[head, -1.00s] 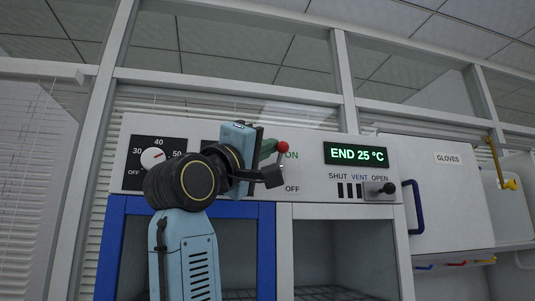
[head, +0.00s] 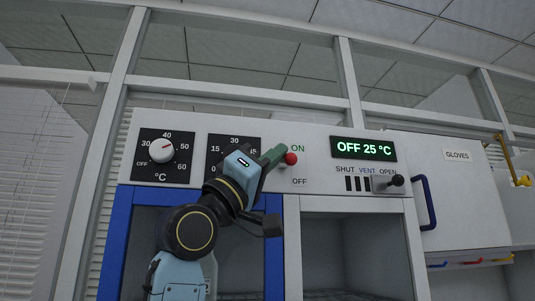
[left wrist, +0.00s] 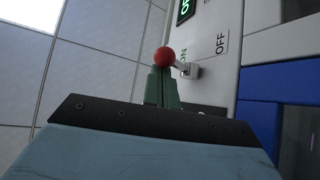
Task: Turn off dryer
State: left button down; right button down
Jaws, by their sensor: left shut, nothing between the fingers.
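The dryer's control panel (head: 315,180) has a switch lever with a red ball (head: 290,158), just below the ON label and above the OFF label in the head view. The dryer display (head: 364,149) reads "OFF 25 °C". My left gripper (head: 277,154) has its green fingers shut and empty right beside the red ball. In the left wrist view the red ball (left wrist: 165,57) stands just past the fingertips (left wrist: 163,74); I cannot tell whether they touch. The lever's metal stem (left wrist: 186,69) shows beside it. My right gripper is not in view.
A temperature dial (head: 162,151) and a partly hidden timer dial (head: 234,146) are on the panel's left. A black-knobbed vent lever (head: 396,180) sits at OPEN. A blue-framed door (head: 117,240) is below, and a GLOVES cabinet (head: 450,190) stands right.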

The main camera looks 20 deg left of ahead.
pick_arm(q)
jog(key=shift+w+a+f, duration=0.15)
jog(key=shift+f, duration=0.25)
jog(key=shift+w+a+f, duration=0.1)
jog(key=shift+w+f, duration=0.05)
jog(key=shift+f, duration=0.2)
jog(key=shift+w+f, duration=0.1)
jog(key=shift+f, duration=0.15)
jog(key=shift+a+b, duration=0.1)
jog(key=shift+b, duration=0.2)
jog(key=b+v, duration=0.5)
jog(key=v, duration=0.8)
jog(key=shift+f, duration=0.1)
